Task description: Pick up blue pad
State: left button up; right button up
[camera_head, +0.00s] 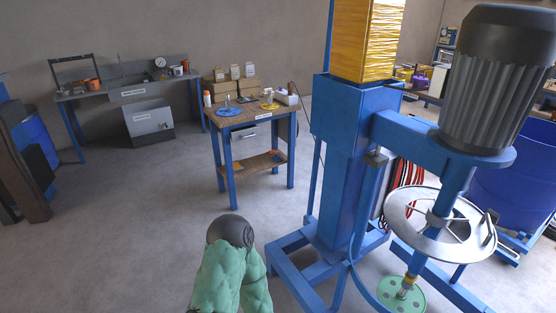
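The blue pad (223,113) is a small flat round disc on top of the small wooden table (252,115) with blue legs, near its left side. A small upright metallic item (228,101) appears to stand on or just behind it; I cannot tell which. A yellow round pad (270,107) lies on the same tabletop to the right. The table stands some distance ahead. Neither gripper shows in the head view. A green padded arm part of mine with a dark rounded end is at the bottom, well short of the table.
A large blue disperser mixer (345,165) with a grey motor (490,80) and metal bowl lid (440,224) fills the right. A workbench (125,90) stands at the back left. Grey floor (150,190) is open between me and the table.

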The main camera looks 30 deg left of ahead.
aim_at(277, 158)
jog(key=u, duration=1.25)
jog(key=i+j+u, duration=0.35)
jog(key=i, duration=0.25)
jog(key=i+j, duration=0.2)
jog(key=i, duration=0.45)
jog(key=i+j+u, duration=0.1)
jog(key=i, duration=0.55)
jog(key=i+j+u, duration=0.1)
jog(key=i, duration=0.55)
jog(key=i+l+z, duration=0.15)
jog(key=i+z, duration=0.3)
jog(key=i, duration=0.3)
jog(key=i+j+z, duration=0.1)
jog(key=i+z, duration=0.35)
jog(key=i, duration=0.3)
jog(key=i+l+u, duration=0.2)
jog(key=i, duration=0.25)
jog(key=i+l+u, duration=0.15)
jog(key=i, duration=0.3)
jog(key=l+u, duration=0.15)
jog(key=l, duration=0.1)
